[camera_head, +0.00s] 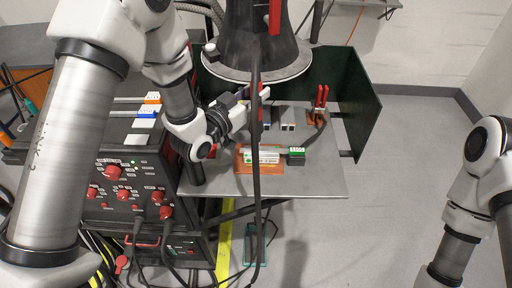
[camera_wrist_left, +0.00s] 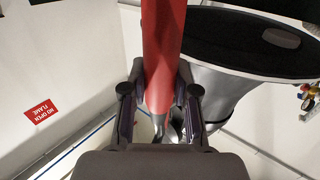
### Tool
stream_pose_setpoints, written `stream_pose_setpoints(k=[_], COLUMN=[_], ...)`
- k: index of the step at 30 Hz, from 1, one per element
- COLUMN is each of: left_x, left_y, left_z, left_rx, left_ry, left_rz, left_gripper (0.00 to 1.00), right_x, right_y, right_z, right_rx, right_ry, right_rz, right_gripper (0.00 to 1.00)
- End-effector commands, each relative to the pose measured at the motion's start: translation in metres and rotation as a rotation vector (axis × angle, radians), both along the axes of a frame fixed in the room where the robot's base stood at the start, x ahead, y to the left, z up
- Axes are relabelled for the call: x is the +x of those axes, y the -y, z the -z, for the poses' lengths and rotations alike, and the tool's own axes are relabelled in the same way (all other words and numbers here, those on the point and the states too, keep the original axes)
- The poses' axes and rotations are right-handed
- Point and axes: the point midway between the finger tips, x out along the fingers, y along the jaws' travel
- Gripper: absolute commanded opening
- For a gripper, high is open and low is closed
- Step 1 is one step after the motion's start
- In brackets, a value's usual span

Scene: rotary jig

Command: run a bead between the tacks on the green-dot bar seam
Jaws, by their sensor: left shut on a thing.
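My left gripper (camera_head: 262,91) is shut on a red-handled tool, probably the torch. In the left wrist view, the red handle (camera_wrist_left: 161,45) stands between the fingers (camera_wrist_left: 160,98), with a grey metal part below it. The tool is held above the rear of the grey table, behind the workpiece. A pale bar (camera_head: 262,157) with small green marks lies on an orange-brown plate (camera_head: 262,168). The seam and tacks are too small to make out. My right arm shows at the right edge, but its gripper is out of view.
A dark fume hood (camera_head: 257,45) hangs over the grey table (camera_head: 215,185). A black cable hangs in front of the workpiece. A green-labelled block (camera_head: 297,155), grey blocks (camera_head: 288,119) and a red-handled clamp (camera_head: 321,98) stand nearby. A dark screen (camera_head: 365,110) bounds the right; a control cabinet (camera_head: 125,185) stands left.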

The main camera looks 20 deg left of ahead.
Motion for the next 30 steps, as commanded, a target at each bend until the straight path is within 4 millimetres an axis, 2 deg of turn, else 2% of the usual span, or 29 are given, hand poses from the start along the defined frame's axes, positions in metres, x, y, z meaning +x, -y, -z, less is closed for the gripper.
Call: stream_pose_setpoints(k=[30], left_x=[0.0003], left_y=[-0.0001], left_z=[0.0061], left_rx=[-0.001], left_ry=[0.002], left_rz=[0.0], left_gripper=[0.0], right_x=[0.0], right_y=[0.0], right_z=[0.0065], right_rx=[0.0], right_ry=[0.0], right_rz=[0.0], right_gripper=[0.4])
